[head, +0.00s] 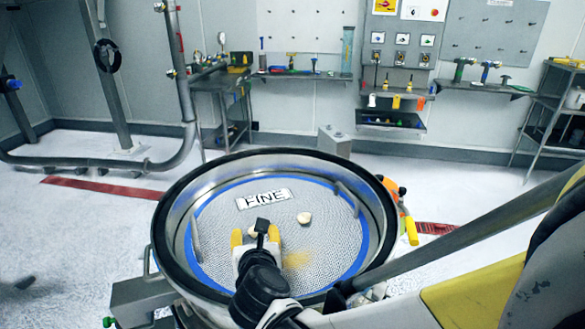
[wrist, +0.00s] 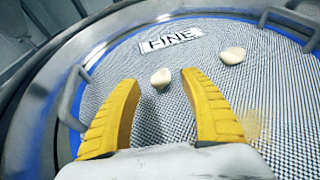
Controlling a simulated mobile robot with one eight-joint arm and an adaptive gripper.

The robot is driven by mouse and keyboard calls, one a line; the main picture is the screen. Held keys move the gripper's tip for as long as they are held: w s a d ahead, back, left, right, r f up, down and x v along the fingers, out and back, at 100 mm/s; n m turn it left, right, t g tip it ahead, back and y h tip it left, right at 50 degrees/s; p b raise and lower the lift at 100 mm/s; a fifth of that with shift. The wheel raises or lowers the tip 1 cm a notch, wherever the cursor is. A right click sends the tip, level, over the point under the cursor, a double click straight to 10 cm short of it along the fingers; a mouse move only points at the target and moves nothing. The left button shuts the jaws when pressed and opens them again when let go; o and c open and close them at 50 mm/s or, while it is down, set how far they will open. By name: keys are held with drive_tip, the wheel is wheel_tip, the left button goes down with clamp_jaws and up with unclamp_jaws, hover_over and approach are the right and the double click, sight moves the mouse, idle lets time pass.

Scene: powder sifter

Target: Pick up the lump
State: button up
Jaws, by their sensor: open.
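Two pale, cream-coloured lumps lie on the mesh of the round sifter (head: 178,185). One lump (wrist: 161,78) appears between and just beyond my open fingertips in the wrist view. In the head view this lump (head: 253,232) is partly hidden by my gripper (head: 255,237). The other lump (head: 304,218) lies to the right, clear of the fingers, and also shows in the wrist view (wrist: 232,56). My gripper has yellow fingers spread apart, with nothing held, low over the mesh. I cannot tell the exact height of the fingertips above the mesh.
A white "FINE" label (head: 263,199) lies on the mesh beyond the lumps. Metal handles (head: 347,199) stand inside the raised rim on both sides. A faint yellow powder patch (head: 297,259) is right of my gripper. Tool shelves and a rack (head: 548,118) stand far behind.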

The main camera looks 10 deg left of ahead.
drive_tip(key=b+x, duration=0.1)
drive_tip(key=x, duration=0.4)
drive_tip(key=shift+w+f+b, duration=0.15)
drive_tip(key=shift+w+b, duration=0.05)
drive_tip(key=shift+b, duration=0.15)
drive_tip(key=c, duration=1)
drive_tip(key=shift+o, duration=0.2)
